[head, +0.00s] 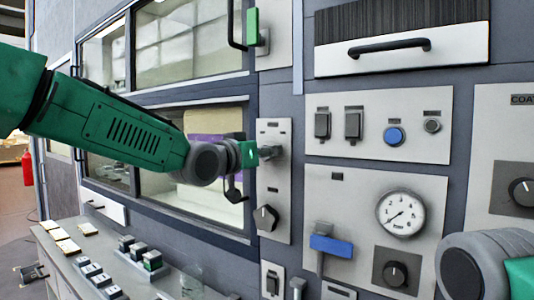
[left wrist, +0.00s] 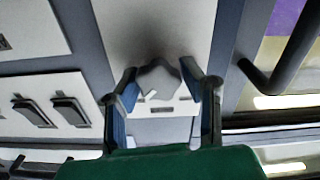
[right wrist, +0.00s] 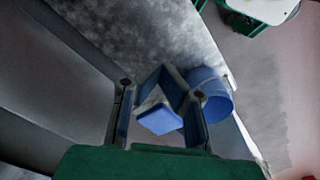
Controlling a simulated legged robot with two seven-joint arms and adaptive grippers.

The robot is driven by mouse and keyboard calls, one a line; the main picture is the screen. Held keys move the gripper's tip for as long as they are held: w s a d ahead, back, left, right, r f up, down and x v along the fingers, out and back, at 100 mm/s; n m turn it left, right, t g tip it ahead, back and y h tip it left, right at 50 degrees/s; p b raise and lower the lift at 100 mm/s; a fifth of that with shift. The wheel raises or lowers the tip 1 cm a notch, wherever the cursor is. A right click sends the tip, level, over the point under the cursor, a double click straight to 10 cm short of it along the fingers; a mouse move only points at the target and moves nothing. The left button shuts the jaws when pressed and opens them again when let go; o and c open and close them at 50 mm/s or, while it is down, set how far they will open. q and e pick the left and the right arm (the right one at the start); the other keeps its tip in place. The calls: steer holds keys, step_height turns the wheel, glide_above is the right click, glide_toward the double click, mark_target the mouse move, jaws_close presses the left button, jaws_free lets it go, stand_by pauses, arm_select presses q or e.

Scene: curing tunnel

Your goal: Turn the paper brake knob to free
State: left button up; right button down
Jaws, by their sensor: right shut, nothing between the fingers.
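A dark grey knob (left wrist: 158,80) with a white mark sits between the blue-padded fingers of my left gripper (left wrist: 158,72) in the left wrist view. The pads appear to touch both its sides. In the head view my left gripper (head: 262,153) is at the upper part of a narrow light panel (head: 275,190) beside the window and hides most of that knob. A second black knob (head: 266,217) is lower on this panel. Labels are too small to read. My right gripper (right wrist: 163,85) is shut and empty in the right wrist view.
To the right are a panel with switches and a blue button (head: 394,136), a gauge (head: 403,212), a blue-handled lever (head: 331,245) and another knob (head: 395,273). A dark window handle (left wrist: 270,75) stands close to the left gripper. A blue cylinder (right wrist: 212,95) lies beyond the right fingers.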

arm_select(q)
jaws_close()
steer(key=n+p, duration=0.2)
steer(key=n, duration=0.5)
steer(key=shift+w+a+f, duration=0.1)
steer(key=n, duration=0.4)
steer(key=shift+f+n, duration=0.15)
steer(key=shift+n, duration=0.15)
steer(key=n+b, duration=0.1)
steer(key=n, duration=0.5)
steer(key=shift+f+b, duration=0.2)
steer(key=shift+b, duration=0.15)
steer(key=shift+n, duration=0.3)
